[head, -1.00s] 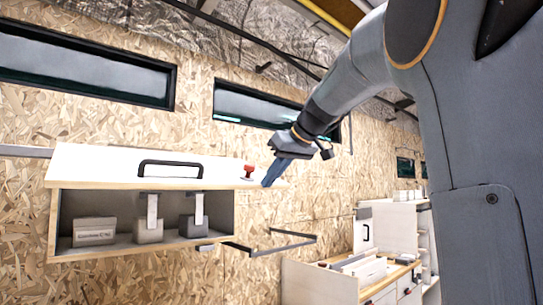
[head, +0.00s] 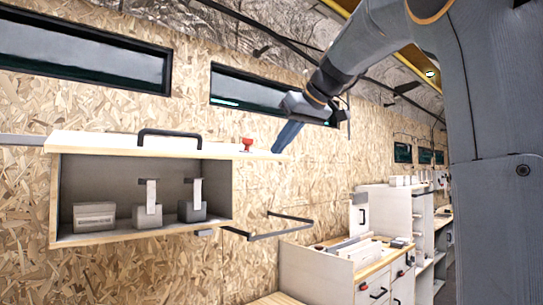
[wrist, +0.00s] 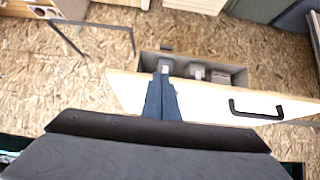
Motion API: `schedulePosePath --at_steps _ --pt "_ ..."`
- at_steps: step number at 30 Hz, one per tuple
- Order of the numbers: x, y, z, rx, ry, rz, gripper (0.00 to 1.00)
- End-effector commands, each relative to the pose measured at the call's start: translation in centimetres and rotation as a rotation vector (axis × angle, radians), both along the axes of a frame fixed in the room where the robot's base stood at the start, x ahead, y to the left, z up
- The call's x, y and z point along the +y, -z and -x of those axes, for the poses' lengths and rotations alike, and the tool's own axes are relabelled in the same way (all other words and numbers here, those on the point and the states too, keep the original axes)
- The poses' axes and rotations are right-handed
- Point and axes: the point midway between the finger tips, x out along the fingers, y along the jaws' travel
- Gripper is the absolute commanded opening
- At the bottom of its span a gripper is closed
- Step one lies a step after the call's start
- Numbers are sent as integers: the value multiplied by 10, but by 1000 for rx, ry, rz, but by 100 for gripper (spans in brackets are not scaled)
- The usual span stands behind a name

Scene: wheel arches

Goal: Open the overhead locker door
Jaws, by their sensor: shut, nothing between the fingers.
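The overhead locker (head: 54,205) hangs on the chipboard wall at left in the head view, with its front open. Its white door (head: 100,143) is raised above the opening and seen nearly edge-on. A black bar handle (head: 170,133) stands on it. In the wrist view the door (wrist: 195,100) and handle (wrist: 270,112) show, with the locker inside beyond. My gripper (head: 277,150) is shut and empty, its blue fingertips at the door's right end. In the wrist view the fingers (wrist: 162,72) overlap the door; contact cannot be told.
Several grey items, one a box (head: 94,217), stand inside the locker. A red knob (head: 247,144) shows near the door's right end. A dark bracket frame (head: 285,228) juts from the wall below. A white cabinet (head: 330,275) stands lower right.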

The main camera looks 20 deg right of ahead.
Motion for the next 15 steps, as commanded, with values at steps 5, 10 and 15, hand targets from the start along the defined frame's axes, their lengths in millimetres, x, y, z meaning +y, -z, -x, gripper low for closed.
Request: schedulePosePath --at_steps 5,10,15 --pt "-9 -12 29 -1 0 1 0" --pt "-14 -21 46 0 -1 0 0" --pt "-16 -24 52 1 -2 0 0"
